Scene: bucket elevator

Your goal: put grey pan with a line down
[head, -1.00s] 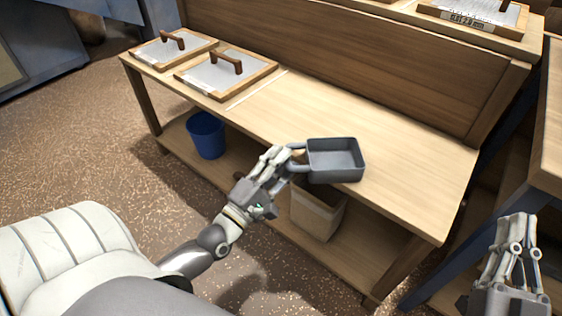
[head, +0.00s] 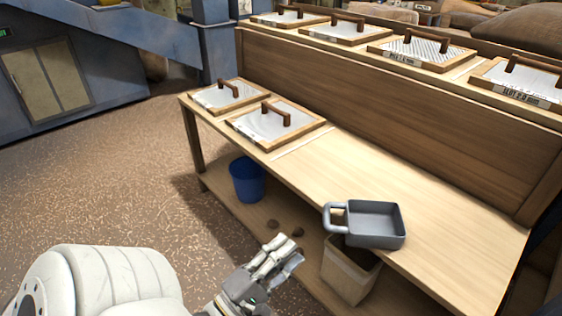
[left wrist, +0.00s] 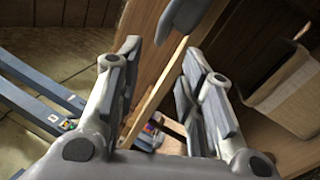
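The grey pan (head: 376,226) is a rectangular, empty pan with a loop handle on its left side. It rests on the wooden bench top (head: 440,225) at the front edge, with its handle out over that edge. A thin pale line (head: 305,146) crosses the bench top to the left of the pan. My left gripper (head: 284,256) is below and left of the handle, apart from it and empty. In the left wrist view its fingers (left wrist: 155,95) are spread, with a grey piece, apparently the handle, at the top. My right gripper is out of view.
Two framed screens with handles (head: 275,122) lie on the bench's left part. Several more (head: 422,50) lie on the upper shelf. A blue bucket (head: 247,180) and a tan bin (head: 348,272) stand on the lower shelf.

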